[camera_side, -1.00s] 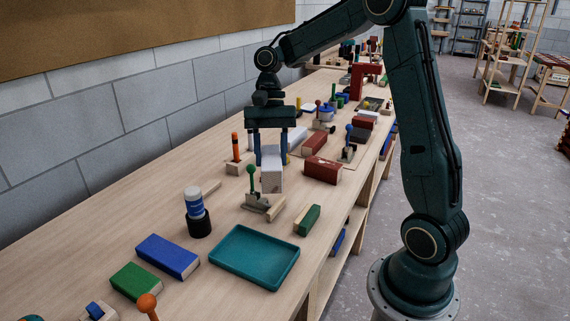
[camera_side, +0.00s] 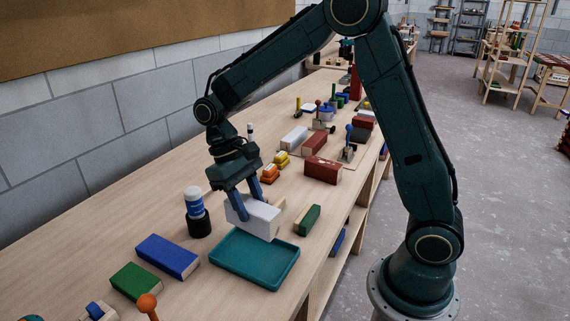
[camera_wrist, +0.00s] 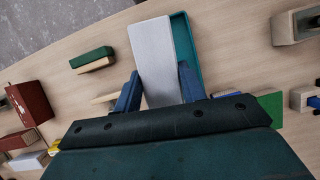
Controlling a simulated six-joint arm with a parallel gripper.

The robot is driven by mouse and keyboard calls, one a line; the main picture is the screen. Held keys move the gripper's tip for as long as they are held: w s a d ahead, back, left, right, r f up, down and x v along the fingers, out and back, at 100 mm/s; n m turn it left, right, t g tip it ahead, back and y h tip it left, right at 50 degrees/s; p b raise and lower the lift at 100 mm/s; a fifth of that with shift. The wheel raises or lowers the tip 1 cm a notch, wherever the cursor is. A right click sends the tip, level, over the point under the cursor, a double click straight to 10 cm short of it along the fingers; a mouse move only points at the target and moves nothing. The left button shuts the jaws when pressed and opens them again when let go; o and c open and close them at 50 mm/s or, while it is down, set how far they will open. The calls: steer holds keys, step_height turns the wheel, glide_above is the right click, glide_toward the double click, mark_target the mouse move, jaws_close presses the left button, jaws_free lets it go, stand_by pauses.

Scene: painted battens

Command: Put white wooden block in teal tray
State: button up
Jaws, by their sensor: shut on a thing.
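The white wooden block (camera_side: 258,217) is held between the two blue fingers of my gripper (camera_side: 240,208), which is shut on it. In the side view the block is tilted a little and hangs over the back edge of the teal tray (camera_side: 235,266). In the wrist view the white block (camera_wrist: 155,62) lies between the fingers of my gripper (camera_wrist: 158,92) and hides much of the teal tray (camera_wrist: 185,45). The tray looks empty in the side view. The gap between block and tray is hard to judge.
A blue block (camera_side: 167,256) and a green block (camera_side: 135,281) lie left of the tray. A dark cup with a blue-and-white cylinder (camera_side: 197,212) stands behind it. A green-and-wood block (camera_side: 308,219) lies to its right. Red blocks (camera_side: 322,170) lie farther back.

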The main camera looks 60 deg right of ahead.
mark_target(250, 222)
steer(key=shift+s+a+f+n, duration=0.2)
steer(key=shift+a+f+n, duration=0.05)
steer(key=shift+a+n, duration=0.25)
steer(key=shift+f, duration=2)
steer(key=shift+f, duration=0.1)
steer(key=shift+f, duration=1.9)
steer(key=shift+f, duration=0.1)
steer(key=o, duration=1.1)
steer(key=shift+c, duration=0.2)
